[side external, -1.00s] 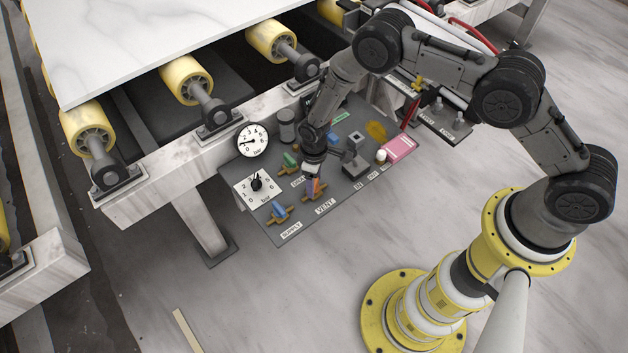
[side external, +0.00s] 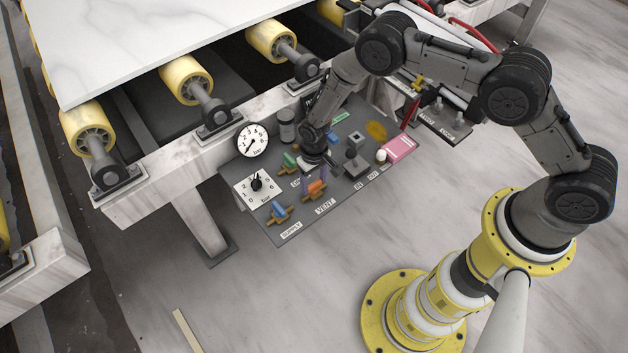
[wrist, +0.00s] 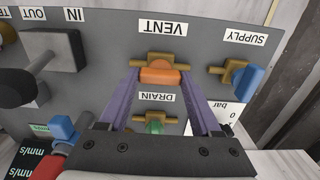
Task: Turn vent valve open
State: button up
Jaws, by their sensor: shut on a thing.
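The vent valve has an orange handle (wrist: 160,74) on a brass body (wrist: 140,84), just below the VENT label (wrist: 163,28) in the wrist view. The handle lies crosswise there, in line with the brass body. In the side view the orange handle (side external: 316,187) shows under my wrist. My gripper (wrist: 160,76) has two purple fingers, one at each end of the handle, and is shut on it. The fingertip contact is hard to see in the side view.
The supply valve (wrist: 247,79) with a blue handle and the drain valve (wrist: 155,126) with a green handle sit close by. A grey knob block (wrist: 52,50) stands near IN. A round gauge (side external: 252,140) and a small square dial (side external: 256,185) are on the panel.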

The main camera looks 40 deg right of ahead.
aim_at(314, 183)
dwell(0.4)
jog(key=o, duration=1.4)
jog(key=shift+r, duration=0.1)
notch_tip(314, 183, up, 14)
jog(key=shift+f, duration=0.15)
